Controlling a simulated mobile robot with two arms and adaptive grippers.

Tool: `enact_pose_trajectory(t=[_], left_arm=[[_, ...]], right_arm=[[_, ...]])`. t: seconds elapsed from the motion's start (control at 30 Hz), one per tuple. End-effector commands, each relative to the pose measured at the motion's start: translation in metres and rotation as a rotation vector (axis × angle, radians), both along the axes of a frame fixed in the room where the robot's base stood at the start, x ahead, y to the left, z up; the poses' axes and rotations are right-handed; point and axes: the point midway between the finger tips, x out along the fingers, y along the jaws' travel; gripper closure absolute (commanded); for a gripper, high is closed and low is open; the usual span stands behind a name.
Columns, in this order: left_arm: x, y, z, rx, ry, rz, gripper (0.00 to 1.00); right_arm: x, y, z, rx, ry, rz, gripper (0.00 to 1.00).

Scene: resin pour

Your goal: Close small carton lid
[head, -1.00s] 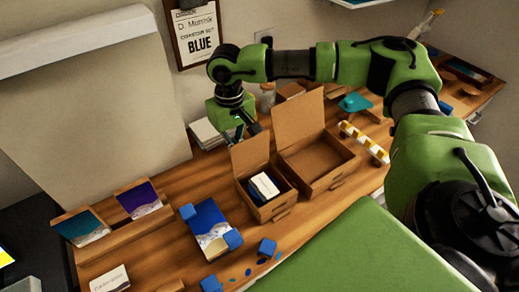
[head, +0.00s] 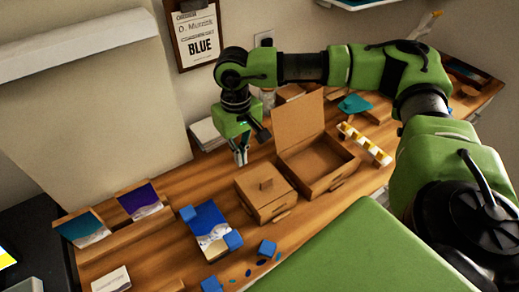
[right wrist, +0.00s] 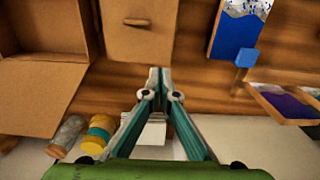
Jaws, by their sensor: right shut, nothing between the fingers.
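The small carton (head: 265,197) stands on the wooden table with its lid (head: 263,184) down flat over the box. A small tab stands up on the lid. In the right wrist view the small carton's lid (right wrist: 140,30) shows at the top, beyond the fingertips. My right gripper (head: 241,160) is shut and empty, just behind the small carton and apart from it. Its fingertips (right wrist: 158,72) meet in the right wrist view. The lid hides what is inside the carton. My left gripper is not in view.
A larger open carton (head: 318,165) stands close to the right of the small one, its lid upright. A blue picture panel (head: 208,225) with blue blocks lies to the left. White stacked sheets (head: 207,134) lie behind. A green surface (head: 345,250) is in front.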

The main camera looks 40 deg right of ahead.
Motion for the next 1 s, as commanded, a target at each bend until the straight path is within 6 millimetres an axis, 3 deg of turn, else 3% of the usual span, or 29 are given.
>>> enact_pose_trajectory(t=[0.03,0.53,1.0], left_arm=[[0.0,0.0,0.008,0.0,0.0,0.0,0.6],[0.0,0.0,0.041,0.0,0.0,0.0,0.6],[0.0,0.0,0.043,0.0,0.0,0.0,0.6]], right_arm=[[0.0,0.0,0.011,0.001,-0.001,0.0,1.0],[0.0,0.0,0.07,0.001,-0.001,0.0,1.0],[0.0,0.0,0.077,0.0,0.0,0.0,1.0]])
